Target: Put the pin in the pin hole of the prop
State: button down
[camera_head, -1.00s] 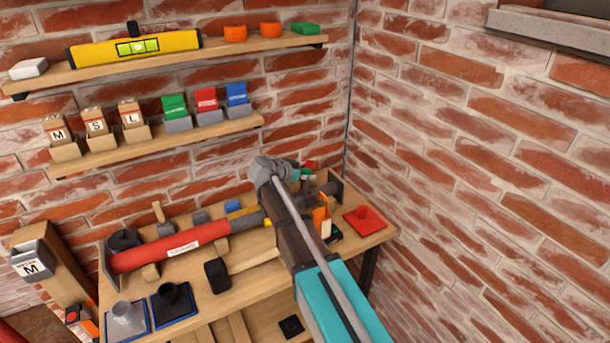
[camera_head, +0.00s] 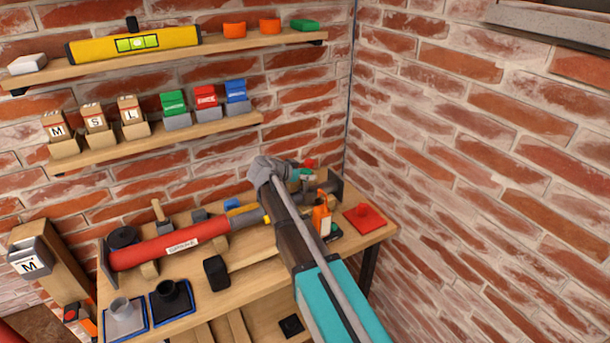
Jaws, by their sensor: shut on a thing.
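The prop (camera_head: 170,247) is a long red tube with a grey inner tube, lying across the workbench on wooden blocks. Its grey part runs to the right behind my arm, so the pin hole is not visible. My gripper (camera_head: 305,181) is beyond my grey wrist, over the right part of the prop, and only partly visible. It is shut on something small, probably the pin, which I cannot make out. Whether that touches the prop cannot be told.
An orange bottle (camera_head: 321,217) and a red plate (camera_head: 364,218) stand right of my arm. A black block (camera_head: 216,273) and two socket plates, one grey (camera_head: 124,318) and one black (camera_head: 173,301), are at the front. Brick walls close off the back and right.

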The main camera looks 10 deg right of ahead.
jog(key=shift+s+d+f, duration=0.1)
jog(key=shift+s+f, duration=0.1)
jog(key=shift+s, duration=0.05)
jog(key=shift+c, duration=0.4)
grip_release()
jog(key=shift+s, duration=0.15)
jog(key=shift+o, duration=0.4)
jog(key=shift+f, duration=0.1)
jog(key=shift+w+r+p, duration=0.35)
jog(key=shift+r+p, duration=0.4)
jog(key=shift+p, duration=0.1)
jog(key=shift+w+r+p, duration=0.15)
jog(key=shift+r+p, duration=3.1)
jog(key=shift+r, duration=0.1)
jog(key=shift+f, duration=0.1)
